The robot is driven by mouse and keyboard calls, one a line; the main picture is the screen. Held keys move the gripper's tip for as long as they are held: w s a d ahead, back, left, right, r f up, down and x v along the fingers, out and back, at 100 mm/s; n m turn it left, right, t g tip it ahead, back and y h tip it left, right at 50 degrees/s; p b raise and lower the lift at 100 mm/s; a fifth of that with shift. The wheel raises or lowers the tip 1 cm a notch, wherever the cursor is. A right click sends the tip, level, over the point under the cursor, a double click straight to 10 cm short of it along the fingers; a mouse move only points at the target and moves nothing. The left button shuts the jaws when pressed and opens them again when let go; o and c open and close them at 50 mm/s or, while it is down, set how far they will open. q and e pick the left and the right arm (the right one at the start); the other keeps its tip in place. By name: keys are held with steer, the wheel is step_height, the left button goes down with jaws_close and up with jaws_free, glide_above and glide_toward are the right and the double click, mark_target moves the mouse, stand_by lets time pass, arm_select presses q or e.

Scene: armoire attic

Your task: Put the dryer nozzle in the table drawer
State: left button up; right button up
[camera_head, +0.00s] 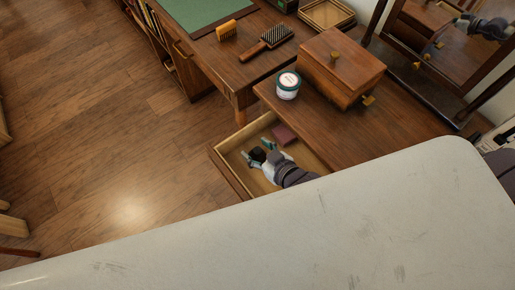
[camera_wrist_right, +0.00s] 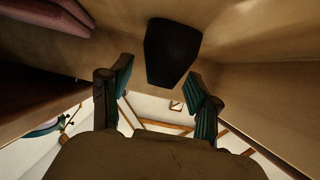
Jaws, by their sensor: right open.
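The table drawer (camera_head: 231,174) is pulled out below the front edge of the wooden table. My right gripper (camera_head: 259,152) is inside the drawer with its teal fingers spread open. The black dryer nozzle (camera_wrist_right: 172,52) is just beyond and between the open fingertips (camera_wrist_right: 160,90) in the right wrist view, near the drawer's wooden surfaces. I cannot tell whether a finger touches it. In the head view it is a small dark shape between the fingers. My left gripper is not in view.
A dark red block (camera_head: 284,134) lies in the drawer beside the gripper. A pale surface (camera_head: 300,235) fills the foreground.

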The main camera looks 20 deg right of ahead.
steer(key=shift+r, duration=0.2)
steer(key=v, duration=1)
steer(key=shift+s+d+p, duration=0.1)
steer(key=shift+s+p, duration=0.25)
steer(key=shift+p, duration=0.05)
steer(key=shift+s+d+r, duration=0.2)
steer(key=shift+s+r, duration=0.15)
steer(key=shift+s, duration=0.15)
steer(key=shift+r, duration=0.1)
